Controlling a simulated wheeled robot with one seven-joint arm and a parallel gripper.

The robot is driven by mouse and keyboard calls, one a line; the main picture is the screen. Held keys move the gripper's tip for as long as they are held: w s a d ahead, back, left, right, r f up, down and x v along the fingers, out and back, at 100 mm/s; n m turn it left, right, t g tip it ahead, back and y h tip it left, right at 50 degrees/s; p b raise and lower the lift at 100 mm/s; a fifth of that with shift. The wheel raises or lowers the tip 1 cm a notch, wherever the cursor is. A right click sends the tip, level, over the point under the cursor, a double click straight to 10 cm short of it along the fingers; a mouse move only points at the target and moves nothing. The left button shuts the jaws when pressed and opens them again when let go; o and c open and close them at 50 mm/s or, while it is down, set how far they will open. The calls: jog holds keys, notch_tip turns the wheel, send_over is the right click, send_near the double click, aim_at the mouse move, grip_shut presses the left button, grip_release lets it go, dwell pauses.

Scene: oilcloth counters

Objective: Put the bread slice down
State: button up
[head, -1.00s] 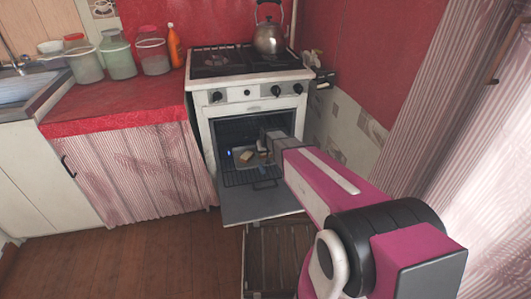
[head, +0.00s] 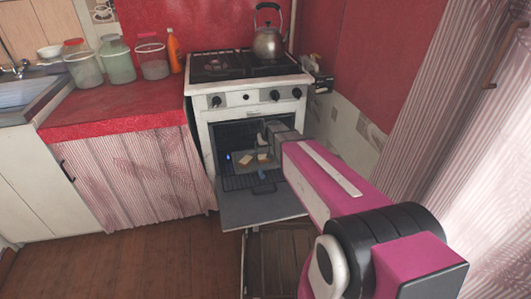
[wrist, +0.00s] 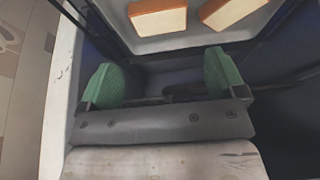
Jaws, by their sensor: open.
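Two bread slices lie side by side on a pale tray (head: 250,167) inside the open oven: a left slice (head: 246,159) and a right slice (head: 263,158). In the wrist view the left slice (wrist: 158,18) and the right slice (wrist: 230,10) rest flat on the tray (wrist: 190,42) at the top. My gripper (head: 263,138) is at the oven's mouth. Its green fingertips (wrist: 162,76) are spread wide with nothing between them, apart from both slices. The slices' far ends are cut off in the wrist view.
The oven door (head: 262,209) is folded down, with a wire rack (head: 248,183) above it. The stove (head: 247,93) has a kettle (head: 268,43) on top. Jars and an orange bottle (head: 174,50) stand on the red counter (head: 110,105). Floor is clear at left.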

jog(key=s+d+r+g, duration=0.1)
jog(key=s+d, duration=0.3)
jog(key=s, duration=0.3)
jog(key=s+d+r+m+g, duration=0.1)
jog(key=s+d+g, duration=0.1)
jog(key=s+d, duration=0.3)
jog(key=s+d+r+m+g+h, duration=0.1)
jog(key=s+d, duration=0.4)
jog(key=s, duration=0.6)
jog(key=shift+s+r, duration=0.15)
jog(key=shift+s, duration=0.05)
jog(key=shift+d, duration=0.1)
